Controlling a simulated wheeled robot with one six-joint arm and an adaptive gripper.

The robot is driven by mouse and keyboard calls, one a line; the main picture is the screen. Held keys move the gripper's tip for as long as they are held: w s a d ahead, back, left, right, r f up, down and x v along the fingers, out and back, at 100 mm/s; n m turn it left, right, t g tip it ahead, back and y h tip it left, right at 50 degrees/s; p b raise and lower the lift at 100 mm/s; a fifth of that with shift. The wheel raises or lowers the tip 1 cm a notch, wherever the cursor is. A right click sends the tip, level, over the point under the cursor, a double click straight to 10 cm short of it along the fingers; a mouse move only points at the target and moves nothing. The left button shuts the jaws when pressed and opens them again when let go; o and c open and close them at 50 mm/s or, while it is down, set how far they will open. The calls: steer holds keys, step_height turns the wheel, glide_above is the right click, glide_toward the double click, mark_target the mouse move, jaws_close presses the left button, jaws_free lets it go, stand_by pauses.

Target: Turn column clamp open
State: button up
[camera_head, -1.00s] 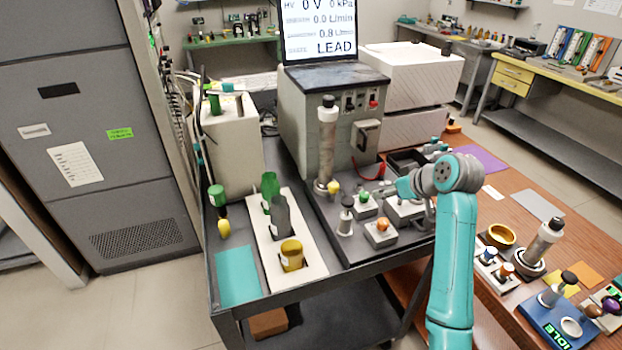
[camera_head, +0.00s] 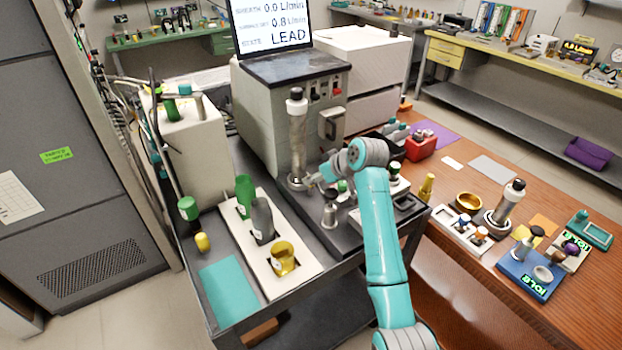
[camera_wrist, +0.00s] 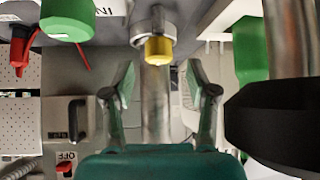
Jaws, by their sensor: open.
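The metal column (camera_head: 297,140) stands upright with a black cap, and a metal collar (camera_head: 296,183) sits at its base. In the wrist view the collar (camera_wrist: 140,30) carries a yellow knob (camera_wrist: 158,50), which I take to be the clamp. The knob is hidden behind my gripper in the head view. My gripper (camera_head: 314,184) is close to the column's foot. In the wrist view my gripper (camera_wrist: 161,80) is open, with one finger on each side of the column's line. The knob lies just beyond the fingertips, and no contact shows.
A green knob (camera_wrist: 68,18) and a large dark shape (camera_wrist: 275,120) flank my gripper in the wrist view. The grey instrument box (camera_head: 265,115) stands behind the column. A white tray of bottles (camera_head: 225,222) lies to its left.

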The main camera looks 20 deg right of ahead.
steer(key=shift+x, duration=1.8)
jaws_close()
